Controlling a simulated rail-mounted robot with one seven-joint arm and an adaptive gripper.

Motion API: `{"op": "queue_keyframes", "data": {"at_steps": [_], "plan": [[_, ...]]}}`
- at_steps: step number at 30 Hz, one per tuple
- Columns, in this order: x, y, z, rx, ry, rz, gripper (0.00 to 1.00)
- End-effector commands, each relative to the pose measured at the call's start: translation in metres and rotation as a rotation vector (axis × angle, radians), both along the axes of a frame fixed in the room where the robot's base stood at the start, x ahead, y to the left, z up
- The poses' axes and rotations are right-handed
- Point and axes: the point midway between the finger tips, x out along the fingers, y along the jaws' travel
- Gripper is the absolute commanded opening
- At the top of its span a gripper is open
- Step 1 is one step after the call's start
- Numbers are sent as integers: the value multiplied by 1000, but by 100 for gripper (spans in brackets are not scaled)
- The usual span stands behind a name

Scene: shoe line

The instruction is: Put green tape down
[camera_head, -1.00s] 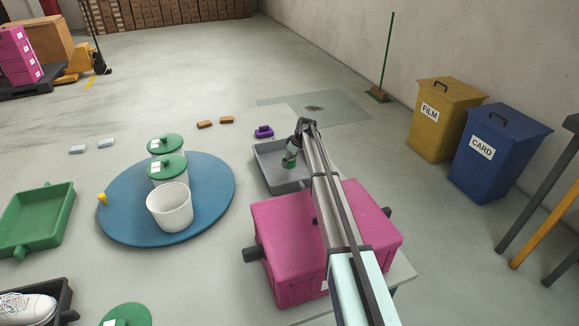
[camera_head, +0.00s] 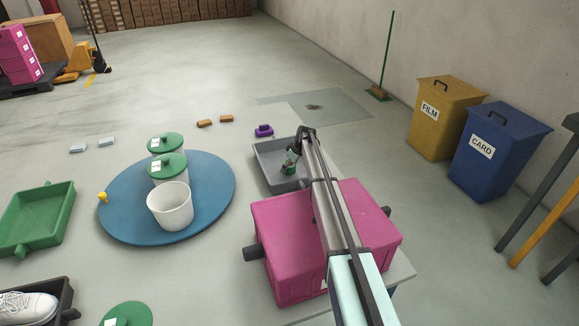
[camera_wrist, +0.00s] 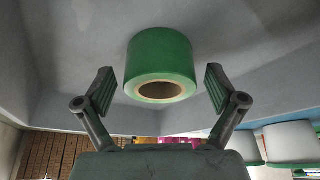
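The green tape (camera_wrist: 162,58) is a roll with a brown core. In the wrist view it lies on the grey surface of the tray, between and just beyond my fingertips. My gripper (camera_wrist: 157,92) is open, with a gap between each finger and the roll. In the head view the green tape (camera_head: 289,169) shows small in the grey tray (camera_head: 268,174), with my gripper (camera_head: 292,158) right at it. My arm hides part of the tray's right side.
A pink crate (camera_head: 287,248) stands in front of the tray under my arm. A purple object (camera_head: 264,131) lies just behind the tray. A blue round mat (camera_head: 218,190) with a white tub (camera_head: 170,208) and green-lidded tubs is to the left.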

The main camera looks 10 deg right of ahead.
Motion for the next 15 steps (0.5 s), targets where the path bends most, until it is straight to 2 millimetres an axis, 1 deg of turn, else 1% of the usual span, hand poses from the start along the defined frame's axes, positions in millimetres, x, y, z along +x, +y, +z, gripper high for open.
{"op": "queue_keyframes", "data": {"at_steps": [5,9,11,15], "plan": [[0,0,0,0,0,0,94],[-1,-1,6,-1,-1,0,94],[-3,-3,11,0,-1,0,94],[-9,-8,30,-1,-2,-1,94]]}}
